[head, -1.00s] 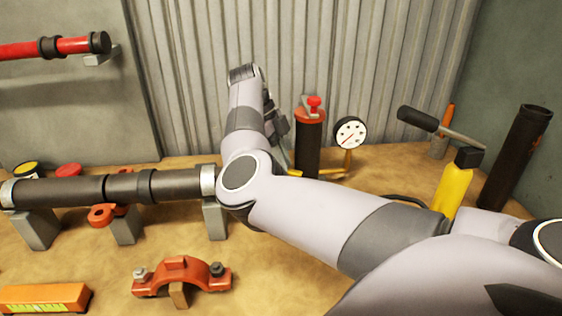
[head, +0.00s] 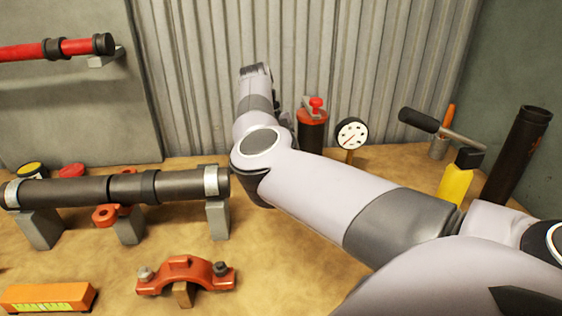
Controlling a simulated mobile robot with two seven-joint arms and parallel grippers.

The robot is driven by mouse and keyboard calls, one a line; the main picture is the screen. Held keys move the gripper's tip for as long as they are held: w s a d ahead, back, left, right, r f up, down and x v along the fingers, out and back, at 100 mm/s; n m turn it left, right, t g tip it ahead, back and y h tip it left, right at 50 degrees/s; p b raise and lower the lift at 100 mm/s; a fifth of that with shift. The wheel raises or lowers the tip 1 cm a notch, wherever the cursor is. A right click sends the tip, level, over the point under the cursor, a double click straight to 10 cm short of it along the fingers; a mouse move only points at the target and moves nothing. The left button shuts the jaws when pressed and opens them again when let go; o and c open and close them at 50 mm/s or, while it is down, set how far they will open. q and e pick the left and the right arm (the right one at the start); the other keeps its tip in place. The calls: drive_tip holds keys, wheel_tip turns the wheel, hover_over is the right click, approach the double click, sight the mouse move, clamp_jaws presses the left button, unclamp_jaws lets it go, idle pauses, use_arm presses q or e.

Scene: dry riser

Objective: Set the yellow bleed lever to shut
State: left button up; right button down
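The yellow bleed lever is not visible now; my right arm covers the foot of the dark riser with the red top (head: 313,118), where a yellow bar showed earlier. The white round gauge (head: 352,133) stands on a yellow stem just right of that riser. My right arm comes in from the lower right, bends at mid-picture and reaches up toward the corrugated wall. Only a small dark part of my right gripper (head: 284,119) shows behind the forearm, left of the riser. Its fingers are hidden. My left gripper is out of view.
A dark horizontal pipe (head: 90,191) rests on grey blocks at the left. An orange clamp (head: 186,273) and an orange level (head: 48,298) lie in front. A yellow pump body (head: 457,183) with a black-gripped handle and a dark tube (head: 518,155) stand right.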

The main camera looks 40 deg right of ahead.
idle(0.5)
drive_tip(key=c, duration=1.1)
unclamp_jaws()
drive_tip(key=shift+w+r, duration=0.25)
drive_tip(key=shift+r, duration=0.3)
drive_tip(key=v, duration=0.4)
drive_tip(key=shift+r+p, duration=0.1)
drive_tip(key=shift+p, duration=0.2)
drive_tip(key=shift+p+v, duration=0.5)
drive_tip(key=shift+v, duration=0.4)
